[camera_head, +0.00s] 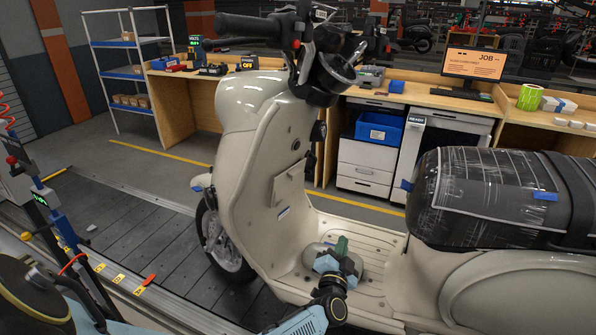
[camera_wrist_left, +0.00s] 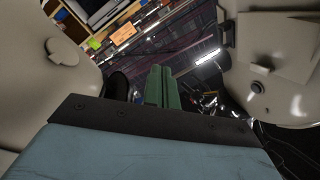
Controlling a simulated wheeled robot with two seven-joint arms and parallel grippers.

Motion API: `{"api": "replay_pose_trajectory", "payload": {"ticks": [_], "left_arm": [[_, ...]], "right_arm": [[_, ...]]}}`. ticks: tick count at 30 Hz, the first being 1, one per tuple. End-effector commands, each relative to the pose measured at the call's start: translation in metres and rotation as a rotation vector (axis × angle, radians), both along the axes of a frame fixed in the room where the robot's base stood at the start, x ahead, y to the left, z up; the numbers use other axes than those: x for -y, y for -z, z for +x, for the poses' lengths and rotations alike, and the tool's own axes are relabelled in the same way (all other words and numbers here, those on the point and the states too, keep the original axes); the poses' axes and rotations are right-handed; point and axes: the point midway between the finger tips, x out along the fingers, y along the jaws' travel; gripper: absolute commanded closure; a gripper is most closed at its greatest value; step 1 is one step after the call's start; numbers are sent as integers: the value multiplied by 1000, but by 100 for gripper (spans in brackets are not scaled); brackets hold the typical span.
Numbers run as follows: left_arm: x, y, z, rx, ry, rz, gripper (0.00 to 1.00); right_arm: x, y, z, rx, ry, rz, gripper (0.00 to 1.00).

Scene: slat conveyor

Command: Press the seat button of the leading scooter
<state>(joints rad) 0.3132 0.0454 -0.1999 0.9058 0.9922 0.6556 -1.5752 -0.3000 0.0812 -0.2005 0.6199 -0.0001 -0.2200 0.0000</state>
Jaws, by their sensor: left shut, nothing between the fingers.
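The cream scooter (camera_head: 262,150) stands on the slat conveyor, its front to the left. Its dark seat (camera_head: 490,195) is wrapped in clear film with blue tape. The fingers also show in the left wrist view (camera_wrist_left: 161,86). There, a round cream knob (camera_wrist_left: 62,51) stands out from a cream body surface at the left, apart from the fingers. I cannot tell for sure that it is the seat button. My right gripper is out of view.
The handlebar (camera_head: 300,40) and leg shield rise left of my gripper. A workbench (camera_head: 205,85) with a JOB monitor (camera_head: 474,64) and a blue bin (camera_head: 379,131) stands behind the scooter.

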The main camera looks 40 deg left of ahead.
Motion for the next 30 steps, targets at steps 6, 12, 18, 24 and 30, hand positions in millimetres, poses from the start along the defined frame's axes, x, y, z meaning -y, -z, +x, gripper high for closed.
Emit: {"api": "replay_pose_trajectory", "payload": {"ticks": [6, 12, 18, 24, 30], "left_arm": [[-34, -130, 36, 131, -270, 105, 100], [-52, -186, 43, 131, -433, 135, 100], [-56, -195, 43, 122, -467, 143, 100], [-56, -195, 43, 122, -466, 143, 100], [-64, -197, 43, 124, -466, 145, 100]], "right_arm": [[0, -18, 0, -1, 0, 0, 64], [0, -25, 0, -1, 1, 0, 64], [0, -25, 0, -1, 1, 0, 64], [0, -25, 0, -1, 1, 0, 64], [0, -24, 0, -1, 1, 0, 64]]}}
